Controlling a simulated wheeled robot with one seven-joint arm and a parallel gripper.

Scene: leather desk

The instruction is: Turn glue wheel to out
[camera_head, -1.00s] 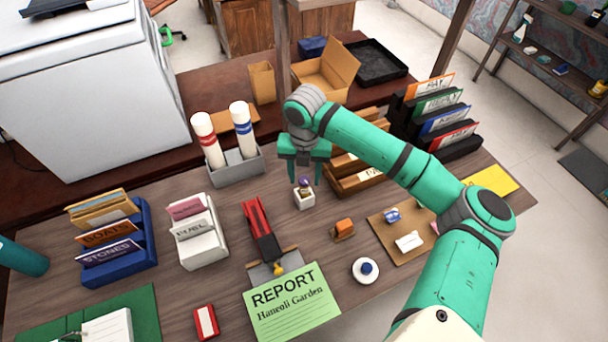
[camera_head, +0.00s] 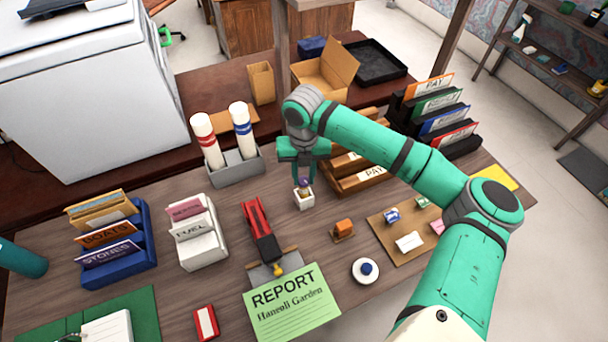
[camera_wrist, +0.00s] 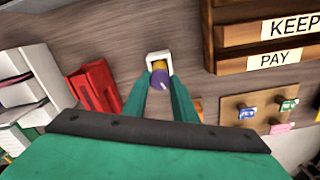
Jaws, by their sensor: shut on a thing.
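The glue wheel is a small purple knob (camera_wrist: 160,79) on a yellow neck that stands in a white square holder (camera_head: 304,201). The purple knob also shows in the head view (camera_head: 304,183), just below the green fingers. My gripper (camera_wrist: 160,86) points down at it from above. Its two green fingers are shut on the purple knob, one on each side. A pale mark shows on the knob in the wrist view. Any lettering on the holder is too small to read.
A red stapler (camera_head: 262,230) lies left of the holder. A wooden tray stack (camera_head: 358,180) with a PAY label stands close on the right. An orange block (camera_head: 343,229) and a round white dish (camera_head: 365,271) lie nearer. A grey holder with white tubes (camera_head: 237,168) stands at the back left.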

